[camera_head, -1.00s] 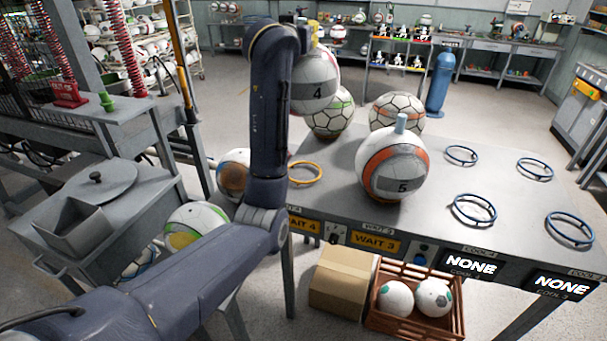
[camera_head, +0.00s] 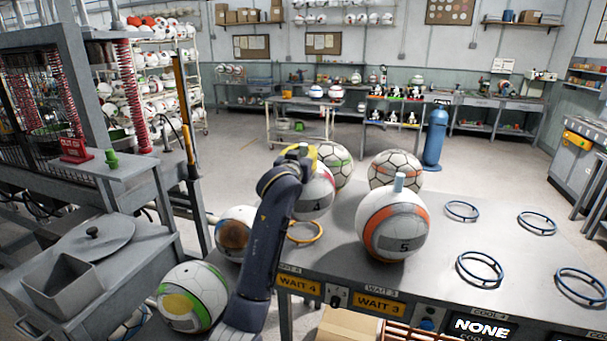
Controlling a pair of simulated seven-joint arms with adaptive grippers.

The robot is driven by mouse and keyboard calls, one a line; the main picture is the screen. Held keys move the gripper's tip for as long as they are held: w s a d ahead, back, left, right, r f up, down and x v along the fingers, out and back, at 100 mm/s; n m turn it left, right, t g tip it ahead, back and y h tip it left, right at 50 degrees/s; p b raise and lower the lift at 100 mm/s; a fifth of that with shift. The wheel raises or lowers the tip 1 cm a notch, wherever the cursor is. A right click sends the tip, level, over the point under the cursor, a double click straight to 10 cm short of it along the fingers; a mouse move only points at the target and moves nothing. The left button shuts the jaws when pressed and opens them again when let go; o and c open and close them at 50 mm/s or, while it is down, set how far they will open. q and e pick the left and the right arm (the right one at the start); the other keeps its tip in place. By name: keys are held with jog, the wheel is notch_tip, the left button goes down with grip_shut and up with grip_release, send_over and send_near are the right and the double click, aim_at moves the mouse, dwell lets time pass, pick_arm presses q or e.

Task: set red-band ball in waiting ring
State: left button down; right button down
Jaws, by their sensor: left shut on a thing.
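The red-band ball (camera_head: 318,193), marked 4, hangs at the left end of the table, partly hidden by my left arm. My left gripper (camera_head: 303,154) is above the ball and shut on its top, though the arm hides much of the grip. An orange waiting ring (camera_head: 305,233) lies on the table near the WAIT 4 sign (camera_head: 299,285), just below the ball in the picture. The ring looks empty, and I cannot tell whether the ball touches it. My right gripper is not in view.
An orange-band ball (camera_head: 393,222), marked 5, stands close on the right with a blue peg. Two black-patterned balls (camera_head: 395,171) (camera_head: 337,165) are behind. Other balls (camera_head: 235,232) (camera_head: 192,297) are left of the table. Blue rings (camera_head: 480,268) on the right are empty.

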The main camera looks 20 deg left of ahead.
pick_arm(q)
notch_tip(320, 180, down, 6)
dwell(0.6)
jog(key=shift+f, duration=0.45)
jog(key=c, duration=1.3)
grip_release()
jog(key=s, duration=1.2)
jog(key=shift+d+r, duration=0.3)
jog(key=shift+d, duration=0.05)
